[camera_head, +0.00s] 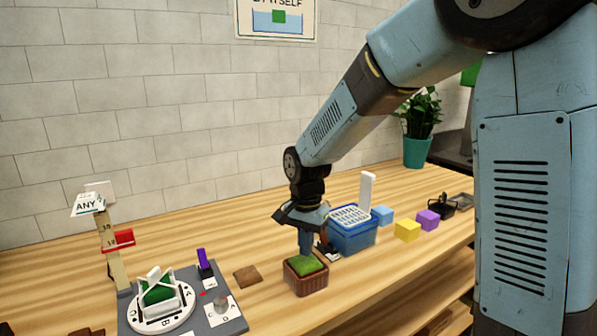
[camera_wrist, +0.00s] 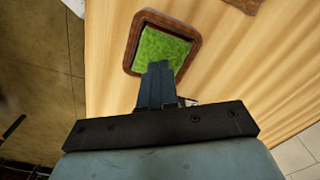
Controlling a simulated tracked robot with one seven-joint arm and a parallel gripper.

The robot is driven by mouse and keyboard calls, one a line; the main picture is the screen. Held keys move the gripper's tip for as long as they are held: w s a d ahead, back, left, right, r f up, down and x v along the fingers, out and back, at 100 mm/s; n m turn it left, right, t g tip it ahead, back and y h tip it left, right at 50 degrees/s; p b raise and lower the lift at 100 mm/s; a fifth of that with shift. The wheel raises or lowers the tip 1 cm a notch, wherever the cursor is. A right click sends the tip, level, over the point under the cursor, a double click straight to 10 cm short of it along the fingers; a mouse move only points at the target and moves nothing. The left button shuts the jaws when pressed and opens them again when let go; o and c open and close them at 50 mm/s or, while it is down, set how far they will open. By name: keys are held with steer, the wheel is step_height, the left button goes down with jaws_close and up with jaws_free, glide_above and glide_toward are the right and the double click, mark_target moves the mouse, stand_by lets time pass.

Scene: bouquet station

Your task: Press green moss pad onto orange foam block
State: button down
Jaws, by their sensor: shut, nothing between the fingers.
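The green moss pad (camera_head: 308,266) lies in the top of a brown square container (camera_head: 306,282) near the front of the table. In the wrist view the moss (camera_wrist: 163,47) fills the opening inside the brown rim (camera_wrist: 190,28). No orange foam block shows; whatever lies under the moss is hidden. My gripper (camera_head: 305,251) points down over the moss, with its fingers shut together and empty. In the wrist view the fingertips (camera_wrist: 158,66) overlap the near part of the moss. I cannot tell whether they touch it.
A blue tub (camera_head: 354,238) stands close behind on the right. Blue (camera_head: 382,215), yellow (camera_head: 407,230) and purple (camera_head: 428,220) blocks lie farther right. A flat brown piece (camera_head: 247,276) and a grey board (camera_head: 226,323) with a white dial are to the left.

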mark_target(306, 259)
steer(key=shift+f, duration=0.85)
stand_by(1.2)
steer(key=shift+r, duration=3.55)
steer(key=s+d+r+n+t, duration=0.1)
steer(key=s+d+r, duration=0.3)
steer(key=d, duration=0.3)
steer(key=s+d+r+n+t, duration=0.2)
steer(key=s+d+r, duration=0.2)
steer(key=d+r, duration=0.15)
steer(key=s+d+n+t, duration=0.2)
steer(key=s+d, duration=0.7)
steer(key=s, duration=0.2)
steer(key=shift+r+n+t, duration=0.3)
steer(key=shift+r, duration=0.1)
steer(key=shift+d, duration=0.1)
